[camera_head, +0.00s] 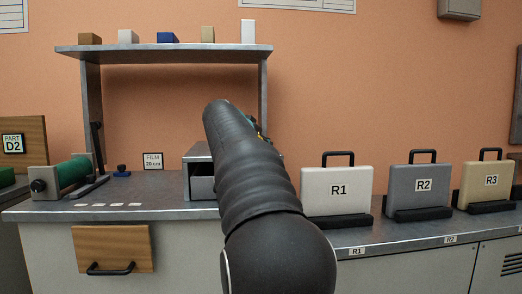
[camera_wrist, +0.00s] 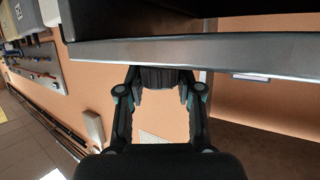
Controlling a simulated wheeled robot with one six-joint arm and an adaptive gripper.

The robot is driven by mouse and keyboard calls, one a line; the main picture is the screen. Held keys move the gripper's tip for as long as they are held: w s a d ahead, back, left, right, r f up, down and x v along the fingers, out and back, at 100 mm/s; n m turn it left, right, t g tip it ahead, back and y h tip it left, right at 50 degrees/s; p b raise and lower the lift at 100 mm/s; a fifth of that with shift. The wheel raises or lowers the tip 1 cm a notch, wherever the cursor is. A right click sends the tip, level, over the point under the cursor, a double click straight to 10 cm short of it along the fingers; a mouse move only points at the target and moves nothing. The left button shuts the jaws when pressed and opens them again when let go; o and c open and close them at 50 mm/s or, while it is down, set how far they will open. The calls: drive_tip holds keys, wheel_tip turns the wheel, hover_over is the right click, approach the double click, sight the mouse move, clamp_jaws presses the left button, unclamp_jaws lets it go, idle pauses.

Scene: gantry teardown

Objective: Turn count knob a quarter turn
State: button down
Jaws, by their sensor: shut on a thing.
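My gripper (camera_wrist: 160,92) shows in the wrist view, its two dark fingers shut on a dark, ribbed, knob-like piece (camera_wrist: 162,76). I take this piece for the count knob; no label or pointer on it shows, so its angle cannot be told. It sits against the lower edge of a grey metal surface (camera_wrist: 230,52). In the head view my own arm hides the gripper and the knob. A grey metal box with an open front (camera_head: 198,153) stands on the bench just left of my arm, partly hidden by it.
A metal shelf (camera_head: 165,50) bearing several small blocks stands over the bench (camera_head: 150,190). At the left are a green roller (camera_head: 74,171) and a FILM sign (camera_head: 153,161). Cases R1 (camera_head: 338,191), R2 (camera_head: 417,185) and R3 (camera_head: 487,182) stand on the right.

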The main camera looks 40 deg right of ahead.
drive_tip(key=shift+m+g+h, duration=0.5)
drive_tip(key=shift+m+g, duration=0.6)
drive_tip(key=shift+g, duration=0.5)
drive_tip(key=c, duration=0.7)
unclamp_jaws()
drive_tip(key=shift+s+d, duration=0.1)
drive_tip(key=shift+c, duration=0.2)
drive_tip(key=v, duration=1.2)
